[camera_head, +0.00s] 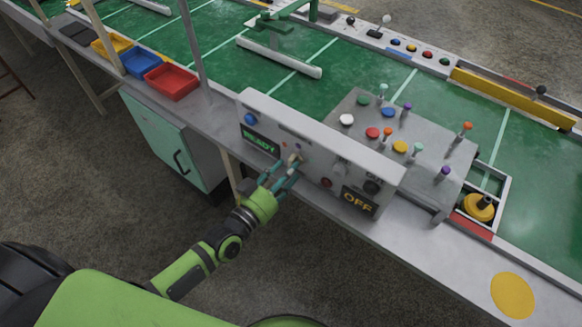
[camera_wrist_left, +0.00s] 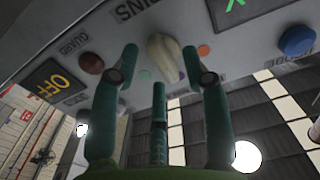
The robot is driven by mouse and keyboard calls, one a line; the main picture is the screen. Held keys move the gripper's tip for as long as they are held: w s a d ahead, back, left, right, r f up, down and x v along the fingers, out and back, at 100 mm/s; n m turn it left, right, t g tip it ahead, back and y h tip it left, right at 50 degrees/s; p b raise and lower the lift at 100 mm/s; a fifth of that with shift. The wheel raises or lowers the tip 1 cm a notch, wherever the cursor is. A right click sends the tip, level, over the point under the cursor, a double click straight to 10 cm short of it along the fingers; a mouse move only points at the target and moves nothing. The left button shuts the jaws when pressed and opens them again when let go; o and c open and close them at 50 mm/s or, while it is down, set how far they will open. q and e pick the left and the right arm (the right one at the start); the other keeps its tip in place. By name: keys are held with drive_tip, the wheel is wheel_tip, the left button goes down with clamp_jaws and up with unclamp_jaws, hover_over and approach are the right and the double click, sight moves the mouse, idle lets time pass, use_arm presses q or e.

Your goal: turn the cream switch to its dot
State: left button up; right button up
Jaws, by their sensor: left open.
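The cream switch (camera_wrist_left: 164,56) is a knob on the front of a grey control panel (camera_head: 255,103). In the wrist view it stands between the tips of my open left gripper (camera_wrist_left: 160,68), with a gap visible on each side. An orange dot (camera_wrist_left: 204,50) lies to its right, a green dot (camera_wrist_left: 144,74) to its lower left. In the head view my left gripper (camera_head: 285,168) reaches up to the panel, and its fingers partly cover the cream switch (camera_head: 294,158). Whether any finger touches the switch I cannot tell. My right gripper is not in view.
The panel also carries a blue button (camera_head: 250,118), a READY display (camera_head: 258,140), an OFF display (camera_head: 358,202) and a dark red button (camera_wrist_left: 91,63). Behind it stands a grey box with coloured knobs (camera_head: 373,132). Red (camera_head: 172,82) and blue (camera_head: 138,62) trays sit to the left.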

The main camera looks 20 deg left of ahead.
use_arm(q)
drive_tip(key=shift+x, duration=0.8)
clamp_jaws()
drive_tip(key=shift+n, duration=0.4)
drive_tip(key=n, duration=0.5)
drive_tip(key=shift+d+r+n, duration=0.1)
drive_tip(key=shift+r+n, duration=0.05)
drive_tip(key=shift+n, duration=0.15)
drive_tip(key=n, duration=0.5)
drive_tip(key=shift+r, duration=0.1)
drive_tip(key=shift+n, duration=0.4)
unclamp_jaws()
